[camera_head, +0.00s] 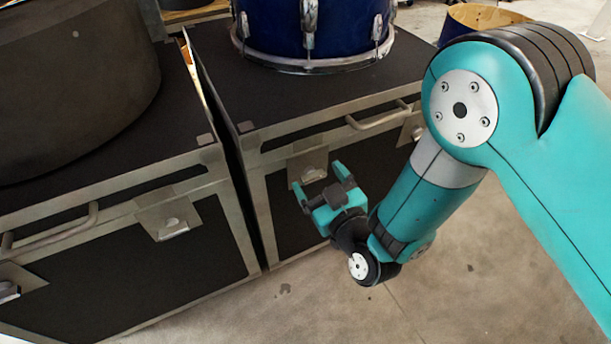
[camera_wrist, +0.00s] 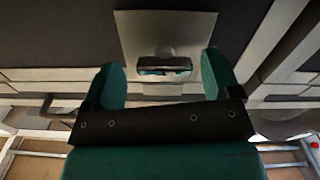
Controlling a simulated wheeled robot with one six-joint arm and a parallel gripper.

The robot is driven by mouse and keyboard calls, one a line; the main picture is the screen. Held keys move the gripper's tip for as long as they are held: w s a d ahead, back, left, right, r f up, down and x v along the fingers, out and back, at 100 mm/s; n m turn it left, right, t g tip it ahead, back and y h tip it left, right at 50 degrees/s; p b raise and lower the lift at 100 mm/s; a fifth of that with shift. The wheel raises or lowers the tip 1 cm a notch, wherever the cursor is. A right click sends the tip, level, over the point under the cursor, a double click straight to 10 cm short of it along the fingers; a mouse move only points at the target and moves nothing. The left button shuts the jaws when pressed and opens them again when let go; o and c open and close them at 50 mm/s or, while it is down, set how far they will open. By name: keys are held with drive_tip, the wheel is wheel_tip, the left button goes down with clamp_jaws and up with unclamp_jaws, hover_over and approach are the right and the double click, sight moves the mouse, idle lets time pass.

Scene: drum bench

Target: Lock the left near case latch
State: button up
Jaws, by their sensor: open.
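My gripper (camera_head: 321,184) is open, with its two teal fingers spread, just in front of the near face of the right-hand black case (camera_head: 395,155). The left latch (camera_head: 306,162) on that face is a metal plate with a small handle, right behind the fingertips. In the wrist view the latch plate (camera_wrist: 165,28) lies ahead, and its handle sits in the gap between the open fingers (camera_wrist: 163,72). Contact between the fingers and the handle cannot be told. Whether the latch is locked cannot be told.
The right-hand case also has a right latch (camera_head: 413,128) and a bar handle (camera_head: 378,117). A blue drum (camera_head: 330,25) stands on it. The left-hand case (camera_head: 110,290) has its own latches (camera_head: 168,218) and carries a dark round case (camera_head: 75,75). Concrete floor (camera_head: 480,285) is clear.

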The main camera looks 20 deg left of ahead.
drive_tip(key=shift+a, duration=0.15)
drive_tip(key=shift+s, duration=0.1)
drive_tip(key=shift+c, duration=0.7)
drive_tip(key=shift+a, duration=0.1)
drive_tip(key=c, duration=0.8)
drive_tip(key=shift+o, duration=0.2)
drive_tip(key=shift+s, duration=0.1)
drive_tip(key=shift+f, duration=0.1)
drive_tip(key=o, duration=0.9)
